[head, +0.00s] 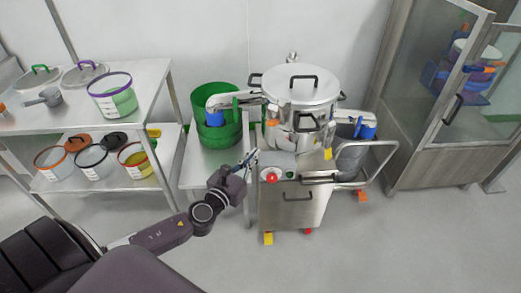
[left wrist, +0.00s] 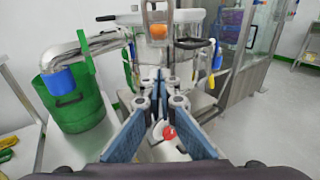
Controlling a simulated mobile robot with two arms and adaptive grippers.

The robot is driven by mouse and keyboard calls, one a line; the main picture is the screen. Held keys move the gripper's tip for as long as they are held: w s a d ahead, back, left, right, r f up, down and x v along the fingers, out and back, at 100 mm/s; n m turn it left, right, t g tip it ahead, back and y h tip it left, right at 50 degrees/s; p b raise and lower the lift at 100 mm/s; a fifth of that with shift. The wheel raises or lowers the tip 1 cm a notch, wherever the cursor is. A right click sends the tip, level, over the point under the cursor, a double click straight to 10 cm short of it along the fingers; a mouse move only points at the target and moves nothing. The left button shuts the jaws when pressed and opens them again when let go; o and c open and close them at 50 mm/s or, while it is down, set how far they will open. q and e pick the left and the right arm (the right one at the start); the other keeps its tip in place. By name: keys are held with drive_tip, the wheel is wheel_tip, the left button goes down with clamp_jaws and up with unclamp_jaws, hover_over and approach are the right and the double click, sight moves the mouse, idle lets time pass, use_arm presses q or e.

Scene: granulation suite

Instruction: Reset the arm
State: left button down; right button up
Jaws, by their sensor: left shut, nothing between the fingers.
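My left arm comes in from the left in the head view. Its gripper (head: 250,160) is shut and empty, held in the air in front of the steel machine, near the machine's red button (head: 272,177). In the left wrist view the blue-padded fingers (left wrist: 161,80) meet at their tips, with nothing between them. The red button (left wrist: 169,132) shows below and between the fingers there. The steel machine with a lidded pot (head: 301,87) stands on a wheeled base. My right gripper is in neither view.
A green bucket (head: 218,135) stands on a low table left of the machine. A steel shelf (head: 145,82) at the left holds several tubs. A glass-doored cabinet (head: 455,100) stands at the right. The floor in front (head: 350,245) is clear.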

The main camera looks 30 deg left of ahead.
use_arm(q)
drive_tip(key=s+a+f+n+g+y, duration=0.1)
drive_tip(key=s+f+n+g, duration=0.35)
drive_tip(key=f, duration=0.75)
drive_tip(key=s+a+f+n+g, duration=0.2)
drive_tip(key=s+f+n, duration=0.5)
drive_tip(key=f, duration=0.4)
drive_tip(key=s+a+f+n+g+y, duration=0.1)
drive_tip(key=s+f+n+g, duration=0.35)
drive_tip(key=f, duration=0.75)
drive_tip(key=s+d+f+n+g+h, duration=0.1)
drive_tip(key=s+d+f+n, duration=0.3)
drive_tip(key=s, duration=0.7)
drive_tip(key=s+d+f+n+g, duration=0.2)
drive_tip(key=s+d+f+n, duration=0.3)
drive_tip(key=s, duration=0.6)
drive_tip(key=s+d+f+n+g+h, duration=0.1)
drive_tip(key=s+d+f+n+g, duration=0.1)
drive_tip(key=s+d+f+n, duration=0.3)
drive_tip(key=s+f+n, duration=0.3)
drive_tip(key=s, duration=0.3)
drive_tip(key=shift+f+h, duration=0.3)
drive_tip(key=shift+w, duration=0.1)
